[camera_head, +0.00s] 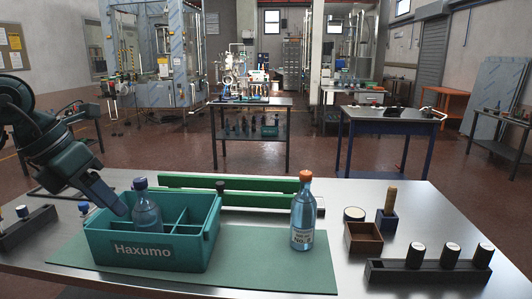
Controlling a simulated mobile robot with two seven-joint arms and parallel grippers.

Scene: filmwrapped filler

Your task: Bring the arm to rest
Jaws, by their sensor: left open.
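My left gripper (108,199) comes in from the left and is open. Its tip is above the left end of the green crate (144,249) marked Haxumo, left of the bottle inside. A blue-capped bottle (146,213) stands upright in the crate and looks apart from the fingers. My right gripper does not show.
The steel table (338,262) holds green rails (240,185) behind the crate, and a small brown box (363,238) and a dark rack with white-topped cylinders (428,273) at right. Other workbenches stand farther back. The mat is bare between crate and orange-capped bottle.

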